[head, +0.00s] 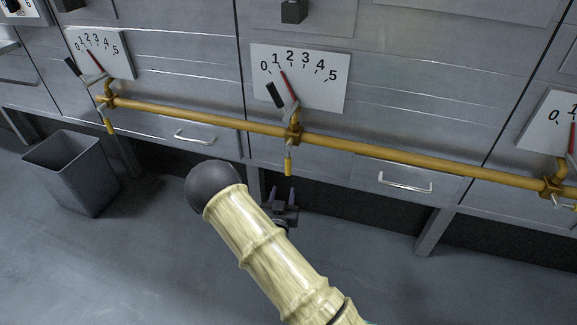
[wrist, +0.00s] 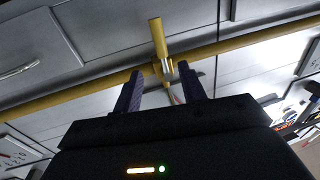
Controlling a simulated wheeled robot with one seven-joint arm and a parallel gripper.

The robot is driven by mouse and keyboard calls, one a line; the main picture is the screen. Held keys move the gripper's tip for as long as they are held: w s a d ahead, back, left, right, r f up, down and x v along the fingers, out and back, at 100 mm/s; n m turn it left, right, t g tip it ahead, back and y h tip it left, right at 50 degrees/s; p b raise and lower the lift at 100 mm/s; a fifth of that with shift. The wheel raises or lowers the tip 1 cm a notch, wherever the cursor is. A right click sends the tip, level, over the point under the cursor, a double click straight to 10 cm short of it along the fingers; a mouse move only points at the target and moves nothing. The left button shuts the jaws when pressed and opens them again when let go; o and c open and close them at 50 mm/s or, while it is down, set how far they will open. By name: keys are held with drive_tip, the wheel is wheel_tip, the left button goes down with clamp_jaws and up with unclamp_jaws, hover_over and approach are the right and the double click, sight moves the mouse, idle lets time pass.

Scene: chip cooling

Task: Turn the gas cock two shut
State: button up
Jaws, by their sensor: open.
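A yellow gas pipe (head: 210,119) runs across the grey cabinets. The middle gas cock (head: 288,163) has a yellow handle pointing down from the pipe, crosswise to it. Above it is a white dial (head: 330,100) marked 0 to 5, its red needle near 1. No label shows which cock is number two. My gripper (head: 281,192) is open and empty just below the middle handle. In the wrist view, that handle (wrist: 158,38) lies beyond the gap between my fingers (wrist: 162,68), apparently not between them.
Another cock (head: 109,126) with a dial (head: 118,57) is at left, and a third dial (head: 545,128) is at the right edge. A grey bin (head: 80,175) stands on the floor at left. Drawer handles (head: 405,183) stick out under the pipe.

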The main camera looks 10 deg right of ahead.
sight(288, 166)
drive_tip(key=b+x, duration=0.3)
drive_tip(key=x, duration=1.1)
drive_tip(key=shift+d+f+b, duration=0.1)
drive_tip(key=shift+b, duration=0.25)
clamp_jaws()
